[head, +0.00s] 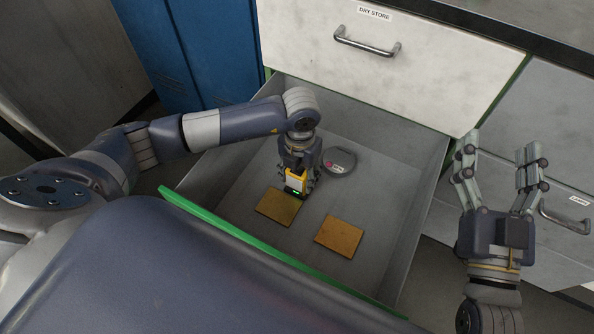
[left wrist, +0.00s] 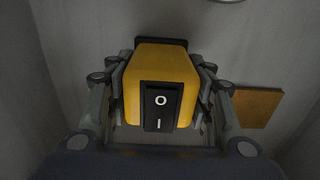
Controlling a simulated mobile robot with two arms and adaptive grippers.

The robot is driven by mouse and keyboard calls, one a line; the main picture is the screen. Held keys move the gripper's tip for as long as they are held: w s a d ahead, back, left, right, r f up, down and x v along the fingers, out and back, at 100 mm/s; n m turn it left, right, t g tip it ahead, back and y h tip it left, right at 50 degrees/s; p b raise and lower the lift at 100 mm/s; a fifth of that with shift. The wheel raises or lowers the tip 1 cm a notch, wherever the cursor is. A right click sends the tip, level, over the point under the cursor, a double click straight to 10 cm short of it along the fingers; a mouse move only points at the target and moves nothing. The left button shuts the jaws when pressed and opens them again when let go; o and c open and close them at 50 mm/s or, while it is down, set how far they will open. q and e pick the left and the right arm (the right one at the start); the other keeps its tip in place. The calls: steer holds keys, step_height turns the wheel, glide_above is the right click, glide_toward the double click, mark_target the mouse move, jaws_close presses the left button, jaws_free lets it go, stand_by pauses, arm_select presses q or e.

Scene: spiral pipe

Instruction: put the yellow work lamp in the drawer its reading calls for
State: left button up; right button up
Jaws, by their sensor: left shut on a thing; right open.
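The yellow work lamp (head: 295,181) is in my left gripper (head: 299,187), inside the open lower drawer (head: 402,215). In the left wrist view the lamp (left wrist: 163,72) shows a black rocker switch marked O and I between the fingers (left wrist: 163,100). A small green light shows low on the lamp in the head view. I cannot tell whether the lamp touches the drawer floor. My right gripper (head: 497,180) is open and empty, to the right of the open drawer. The closed upper drawer (head: 400,65) is labelled DRY STORE.
Two tan square pieces (head: 279,206) and (head: 339,235) lie on the drawer floor. A round grey object (head: 339,161) lies behind the lamp. Another closed drawer (head: 560,150) with a handle is at the right. Blue lockers (head: 190,50) stand at the back left.

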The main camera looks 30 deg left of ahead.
steer(key=shift+s+r, duration=0.1)
steer(key=shift+r, duration=0.05)
arm_select(q)
steer(key=shift+f, duration=0.1)
steer(key=o, duration=1.3)
arm_select(e)
steer(key=shift+r, duration=0.25)
steer(key=shift+f, duration=0.1)
